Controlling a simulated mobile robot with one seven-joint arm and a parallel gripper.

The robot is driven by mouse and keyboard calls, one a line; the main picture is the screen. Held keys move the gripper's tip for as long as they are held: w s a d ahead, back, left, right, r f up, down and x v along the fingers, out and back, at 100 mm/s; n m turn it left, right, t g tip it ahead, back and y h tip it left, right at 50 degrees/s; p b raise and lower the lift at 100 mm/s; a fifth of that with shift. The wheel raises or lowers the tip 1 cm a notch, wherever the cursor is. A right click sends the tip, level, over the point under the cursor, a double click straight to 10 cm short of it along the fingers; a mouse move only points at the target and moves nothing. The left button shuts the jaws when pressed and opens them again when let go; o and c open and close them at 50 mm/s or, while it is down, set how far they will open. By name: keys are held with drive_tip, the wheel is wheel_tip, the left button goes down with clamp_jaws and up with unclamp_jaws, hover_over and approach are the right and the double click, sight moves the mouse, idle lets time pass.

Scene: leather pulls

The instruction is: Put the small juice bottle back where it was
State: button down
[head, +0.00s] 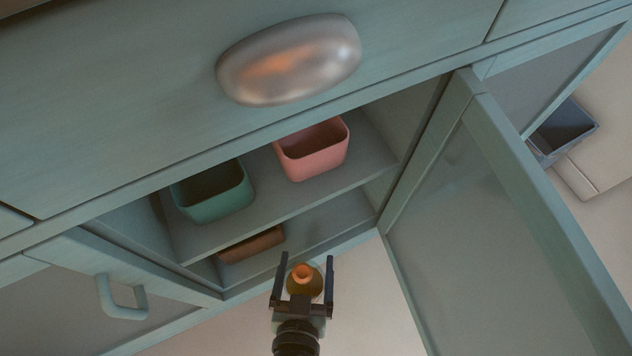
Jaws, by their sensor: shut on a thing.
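The small juice bottle (306,284) has an orange cap and an amber body, and part of it is hidden by my gripper. My gripper (306,262) is shut on it, with one dark finger on each side. The bottle is in front of the open cabinet (345,218), near its lower front edge. Inside, a green bin (213,196) and a pink bin (315,152) stand on the upper shelf (262,190). A brown object (250,244) lies in the lower compartment at the left.
The right cabinet door (500,215) stands open at the right. A left door with a handle (118,298) is at the lower left. A large metal pull (290,60) is on the drawer above. A dark grey bin (565,130) is at the far right. The lower compartment's right side looks clear.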

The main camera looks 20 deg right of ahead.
drive_tip(key=w+d, duration=0.3)
drive_tip(key=w, duration=0.2)
drive_tip(key=w+d+b, duration=0.1)
drive_tip(key=w+d, duration=0.2)
drive_tip(key=w, duration=0.2)
drive_tip(key=w+d+b, duration=0.1)
drive_tip(key=w+d, duration=0.2)
drive_tip(key=w, duration=0.2)
drive_tip(key=shift+w, duration=0.25)
wheel_tip(320, 180, down, 4)
drive_tip(key=b, duration=0.3)
drive_tip(key=shift+r, duration=0.3)
unclamp_jaws()
drive_tip(key=shift+f, duration=0.2)
drive_tip(key=shift+r, duration=0.1)
